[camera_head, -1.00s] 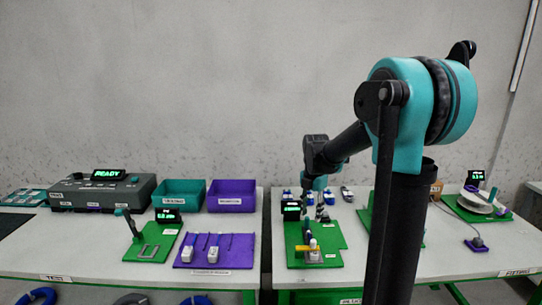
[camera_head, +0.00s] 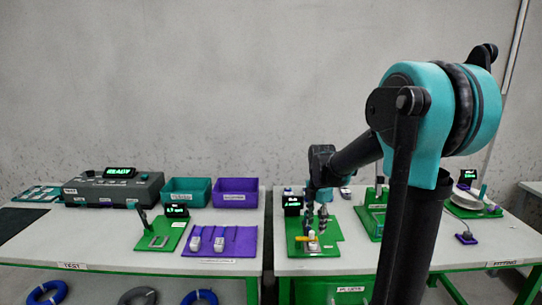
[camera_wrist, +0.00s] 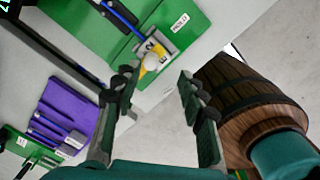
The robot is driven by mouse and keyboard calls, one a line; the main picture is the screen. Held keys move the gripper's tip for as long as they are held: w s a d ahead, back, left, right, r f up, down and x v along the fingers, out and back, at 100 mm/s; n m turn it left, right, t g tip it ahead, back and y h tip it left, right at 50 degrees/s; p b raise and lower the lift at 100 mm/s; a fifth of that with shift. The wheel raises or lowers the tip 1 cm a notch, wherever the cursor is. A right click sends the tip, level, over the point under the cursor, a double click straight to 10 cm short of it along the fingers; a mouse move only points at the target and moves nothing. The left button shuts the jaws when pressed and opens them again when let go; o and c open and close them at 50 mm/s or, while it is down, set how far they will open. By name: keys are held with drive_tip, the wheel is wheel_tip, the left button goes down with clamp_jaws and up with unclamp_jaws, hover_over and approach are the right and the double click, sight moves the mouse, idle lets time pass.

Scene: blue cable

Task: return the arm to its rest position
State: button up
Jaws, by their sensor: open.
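My arm reaches over the right-hand table, and my gripper (camera_head: 322,222) hangs above the green board (camera_head: 338,232) there. In the wrist view my gripper (camera_wrist: 160,93) has its two fingers wide apart with nothing between them. Beyond the fingers, a blue cable (camera_wrist: 117,15) runs to a yellow and grey fixture (camera_wrist: 152,55) on the green board (camera_wrist: 172,18). The gripper appears apart from the fixture. In the head view the yellow part (camera_head: 305,238) and a white piece (camera_head: 312,246) lie just below the gripper.
The left table has a grey console (camera_head: 100,190), a teal bin (camera_head: 187,192), a purple bin (camera_head: 235,192) and a purple tray (camera_head: 240,240). A reel (camera_head: 465,200) stands far right. A wooden barrel (camera_wrist: 240,95) shows beside the right finger in the wrist view.

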drive_tip(key=s+d+f+m+t, duration=0.1)
drive_tip(key=s+f+m, duration=0.3)
drive_tip(key=s+m, duration=0.6)
drive_tip(key=s+d+f+m+t, duration=0.2)
drive_tip(key=s+f+m, duration=0.3)
drive_tip(key=s+m, duration=0.4)
drive_tip(key=m, duration=0.5)
drive_tip(key=shift+s+d+t, duration=0.3)
drive_tip(key=shift+s+t, duration=0.1)
